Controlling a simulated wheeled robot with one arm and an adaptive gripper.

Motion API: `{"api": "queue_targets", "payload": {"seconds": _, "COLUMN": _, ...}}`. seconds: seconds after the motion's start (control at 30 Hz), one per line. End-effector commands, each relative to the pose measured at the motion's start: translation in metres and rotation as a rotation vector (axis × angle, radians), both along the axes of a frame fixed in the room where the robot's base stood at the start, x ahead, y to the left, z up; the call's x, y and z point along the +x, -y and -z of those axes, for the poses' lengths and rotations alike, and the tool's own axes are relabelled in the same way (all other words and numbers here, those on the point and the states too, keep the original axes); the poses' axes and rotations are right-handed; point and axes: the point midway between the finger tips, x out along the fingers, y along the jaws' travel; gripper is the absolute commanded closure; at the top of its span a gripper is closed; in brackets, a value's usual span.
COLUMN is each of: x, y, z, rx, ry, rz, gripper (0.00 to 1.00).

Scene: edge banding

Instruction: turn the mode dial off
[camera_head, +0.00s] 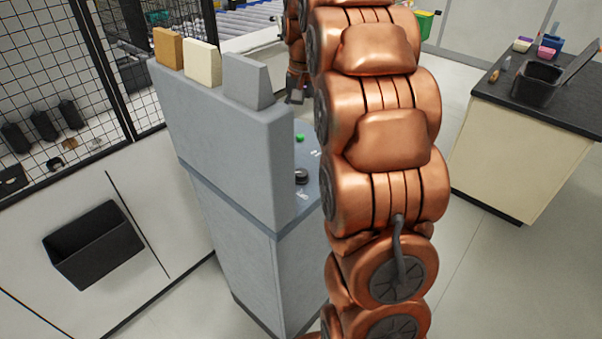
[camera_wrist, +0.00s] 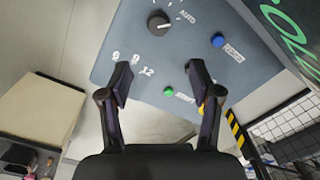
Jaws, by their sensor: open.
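The mode dial (camera_wrist: 159,23) is a round black knob with a small white mark, on a blue-grey panel (camera_wrist: 137,50) near the top of the wrist view. White ticks and the word AUTO are printed beside it. I cannot tell surely which tick the mark faces. In the head view a dark knob (camera_head: 302,176) shows on the sloped top of the grey cabinet (camera_head: 235,225). My gripper (camera_wrist: 161,82) is open and empty over the panel, its fingertips apart, with the dial beyond them. In the head view my arm hides part of the panel.
A blue button (camera_wrist: 218,40) marked RESET and a green button (camera_wrist: 169,91) sit on the panel. A yellow part (camera_wrist: 201,109) is partly behind the right finger. Several blocks, one tan (camera_head: 168,47), stand on the cabinet. A dark-topped counter (camera_head: 500,95) stands right.

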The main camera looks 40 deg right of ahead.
Motion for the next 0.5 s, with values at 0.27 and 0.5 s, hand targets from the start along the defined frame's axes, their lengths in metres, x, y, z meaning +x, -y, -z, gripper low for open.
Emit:
{"api": "queue_targets", "payload": {"seconds": 0.27, "x": 0.0, "y": 0.001, "z": 0.038, "rx": 0.0, "ry": 0.0, "rz": 0.002, "gripper": 0.36}}
{"api": "queue_targets", "payload": {"seconds": 0.5, "x": -0.001, "y": 0.002, "z": 0.068, "rx": -0.001, "ry": 0.001, "rz": 0.004, "gripper": 0.36}}
